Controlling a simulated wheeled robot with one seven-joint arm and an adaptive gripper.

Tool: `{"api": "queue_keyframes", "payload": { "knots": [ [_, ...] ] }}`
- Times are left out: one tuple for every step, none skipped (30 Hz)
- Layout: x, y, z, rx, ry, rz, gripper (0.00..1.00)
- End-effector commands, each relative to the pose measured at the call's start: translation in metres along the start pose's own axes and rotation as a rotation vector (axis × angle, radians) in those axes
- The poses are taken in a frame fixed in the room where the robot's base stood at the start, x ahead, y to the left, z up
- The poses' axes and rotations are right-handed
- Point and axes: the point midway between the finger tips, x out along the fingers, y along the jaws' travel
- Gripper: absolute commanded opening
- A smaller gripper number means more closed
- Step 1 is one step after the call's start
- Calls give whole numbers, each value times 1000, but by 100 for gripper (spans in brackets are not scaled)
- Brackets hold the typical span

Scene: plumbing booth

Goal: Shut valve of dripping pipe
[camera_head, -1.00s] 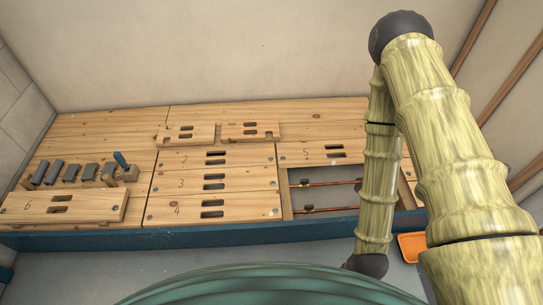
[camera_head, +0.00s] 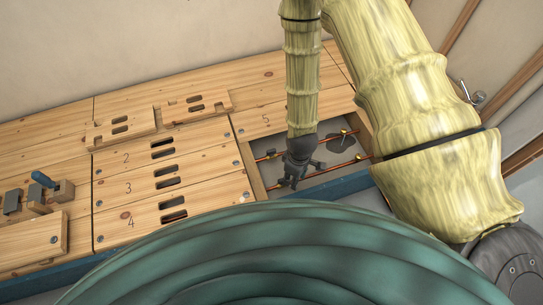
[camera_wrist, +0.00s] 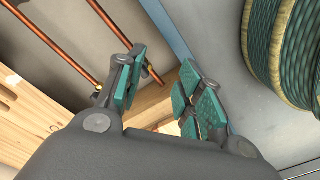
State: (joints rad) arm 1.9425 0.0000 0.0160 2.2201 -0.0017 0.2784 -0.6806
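Two copper pipes, a far pipe (camera_head: 326,138) and a near pipe (camera_head: 331,168), run through the uncovered floor compartment (camera_head: 264,196). A small yellowish fitting (camera_head: 343,132), perhaps a valve handle, sits on the far pipe. A dark patch (camera_head: 340,146) lies on the compartment floor between the pipes. My gripper (camera_head: 292,180) is over the compartment's left part, pointing down; it hides parts of both pipes. In the wrist view my gripper (camera_wrist: 163,76) is open and empty, and two copper pipes (camera_wrist: 62,42) pass left of and behind its left finger. I cannot tell which pipe drips.
Wooden panels surround the compartment; panels 2, 3 and 4 (camera_head: 215,190) lie left of it, panel 5 (camera_head: 262,118) behind it. Loose boards (camera_head: 125,124) lie behind panel 2. A blue-handled tool (camera_head: 43,179) is at far left. A metal tap (camera_head: 472,94) is on the right wall.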

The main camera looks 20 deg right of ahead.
Motion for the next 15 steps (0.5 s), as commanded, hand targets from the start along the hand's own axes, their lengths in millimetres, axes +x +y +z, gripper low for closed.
{"api": "queue_keyframes", "payload": {
  "knots": [
    [17,12,-17,-68,6,5,37],
    [20,18,-25,-112,5,5,37],
    [23,26,-37,-170,5,6,37],
    [25,31,-45,-215,5,6,37],
    [27,36,-53,-258,4,6,37],
    [28,44,-64,-317,3,7,37],
    [30,49,-72,-360,2,7,37],
    [30,55,-80,-404,2,8,37],
    [31,62,-91,-461,1,8,37],
    [31,67,-99,-505,0,8,37],
    [31,72,-107,-547,0,9,37],
    [30,78,-116,-600,-2,9,37],
    [29,83,-123,-640,-3,10,37],
    [28,87,-129,-676,-4,9,37],
    [26,91,-137,-721,-6,9,37]
  ]
}}
